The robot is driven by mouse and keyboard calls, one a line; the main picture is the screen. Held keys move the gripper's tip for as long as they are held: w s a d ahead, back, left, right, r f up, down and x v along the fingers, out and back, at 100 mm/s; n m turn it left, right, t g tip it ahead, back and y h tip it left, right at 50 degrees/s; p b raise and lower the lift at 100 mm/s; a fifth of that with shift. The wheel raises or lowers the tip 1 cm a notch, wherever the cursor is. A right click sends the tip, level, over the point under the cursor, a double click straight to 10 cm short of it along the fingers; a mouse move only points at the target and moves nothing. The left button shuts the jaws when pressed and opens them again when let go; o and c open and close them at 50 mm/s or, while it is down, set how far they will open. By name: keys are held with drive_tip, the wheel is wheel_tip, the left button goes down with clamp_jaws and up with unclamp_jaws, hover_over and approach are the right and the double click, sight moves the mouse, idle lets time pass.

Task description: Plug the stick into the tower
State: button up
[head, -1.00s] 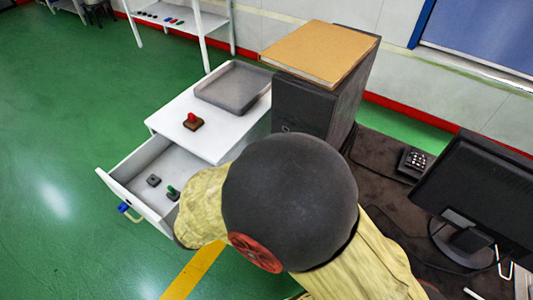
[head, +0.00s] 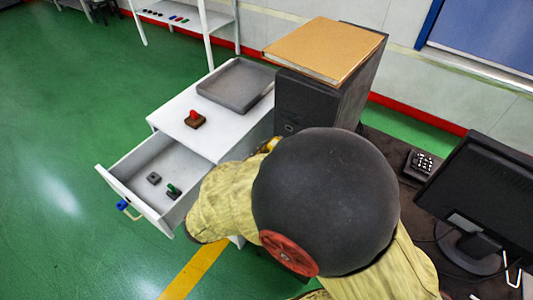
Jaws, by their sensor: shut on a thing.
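I cannot make out a stick in the head view. My gripper is hidden behind my own padded arm and its dark round joint, so its fingers and anything between them do not show. My arm crosses the lower middle of the picture, over the right part of the open drawer and close in front of the tower's lower part.
A folder (head: 325,47) lies on the tower. The white cabinet (head: 225,135) bears a grey tray (head: 262,95) and a red-handled stamp (head: 194,119). Its open drawer (head: 150,200) holds a dark block and a green-topped stamp (head: 173,189). A monitor (head: 485,170) and phone (head: 418,162) are at right.

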sight(280, 137)
drive_tip(key=shift+w+d+p, duration=0.3)
drive_tip(key=shift+w+d, duration=0.15)
drive_tip(key=shift+w, duration=0.1)
drive_tip(key=shift+p+x, duration=0.35)
drive_tip(key=shift+x, duration=0.6)
drive_tip(key=shift+p, duration=0.9)
idle(0.8)
drive_tip(key=shift+x, duration=0.95)
idle(0.8)
drive_tip(key=o, duration=0.7)
drive_tip(key=shift+o, duration=0.8)
drive_tip(key=shift+s+a, duration=0.1)
